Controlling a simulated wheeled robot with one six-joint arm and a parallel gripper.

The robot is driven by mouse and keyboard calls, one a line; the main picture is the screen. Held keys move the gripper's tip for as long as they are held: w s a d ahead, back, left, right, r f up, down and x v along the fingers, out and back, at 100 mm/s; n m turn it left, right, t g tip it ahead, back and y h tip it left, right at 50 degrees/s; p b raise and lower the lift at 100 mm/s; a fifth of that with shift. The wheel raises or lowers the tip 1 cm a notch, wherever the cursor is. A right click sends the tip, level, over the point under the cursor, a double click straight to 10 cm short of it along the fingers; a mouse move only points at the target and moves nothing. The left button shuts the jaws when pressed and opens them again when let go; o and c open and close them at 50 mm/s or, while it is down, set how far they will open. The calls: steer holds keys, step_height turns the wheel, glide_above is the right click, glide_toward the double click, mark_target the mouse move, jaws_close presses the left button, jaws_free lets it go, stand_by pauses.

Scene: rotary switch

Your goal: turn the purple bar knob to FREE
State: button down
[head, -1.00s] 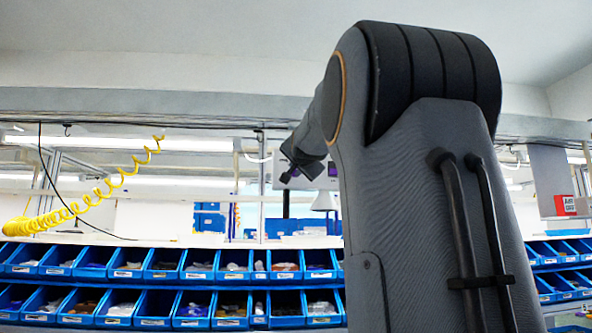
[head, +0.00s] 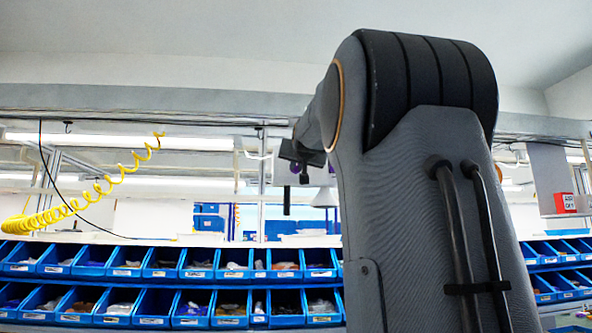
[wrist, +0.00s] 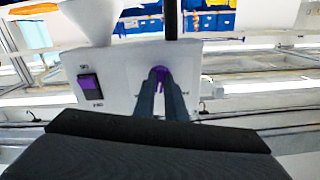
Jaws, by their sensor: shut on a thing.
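The purple bar knob (wrist: 158,73) shows in the wrist view on a white panel (wrist: 121,76). My gripper (wrist: 160,78) is shut on it, with the two dark fingers closing around it. Only the knob's purple tip shows, so I cannot tell its exact angle. The small marks at the knob's sides are too small to read. In the head view my gripper end (head: 302,156) is small and dark, beside my large arm link, and the knob cannot be made out clearly there.
A purple rocker switch (wrist: 90,87) sits on the same panel, left of the knob. A black post (wrist: 171,18) and a white cone-shaped part (wrist: 90,20) stand close to the panel. Rows of blue bins (head: 198,264) and a coiled yellow hose (head: 75,205) lie beyond.

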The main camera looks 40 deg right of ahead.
steer(key=n+b, duration=0.1)
steer(key=n, duration=0.4)
steer(key=shift+n+b, duration=0.3)
steer(key=shift+b, duration=0.05)
steer(key=n+b, duration=0.1)
steer(key=n, duration=0.4)
steer(key=shift+n, duration=0.3)
steer(key=shift+r, duration=0.1)
steer(key=c, duration=1.8)
jaws_free()
steer(key=b+v, duration=0.4)
steer(key=v, duration=0.3)
steer(key=shift+s, duration=0.35)
steer(key=shift+a, duration=0.15)
